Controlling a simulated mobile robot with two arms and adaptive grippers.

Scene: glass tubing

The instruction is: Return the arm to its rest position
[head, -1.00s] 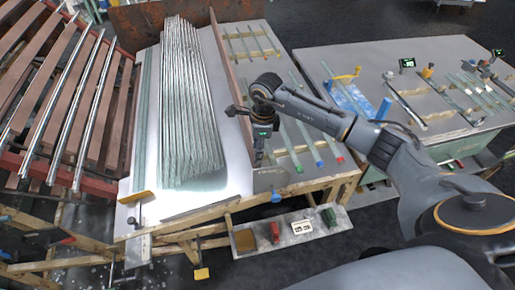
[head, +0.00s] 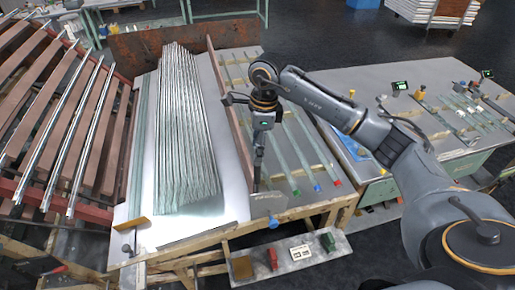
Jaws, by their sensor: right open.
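My right arm reaches in from the right side of the head view. Its gripper (head: 257,178) points down over the front of the workbench, just right of the upright divider board (head: 228,105). The gripper is open, and I see nothing held in it. It is too small to tell whether its tips touch the bench top. My left gripper is not in view.
A stack of glass tubes (head: 183,130) lies left of the divider. Several tubes with coloured ends (head: 295,150) lie right of the gripper. A low shelf (head: 290,255) holds small blocks. A rack of metal tubes (head: 62,115) stands left; a second table (head: 440,90) stands right.

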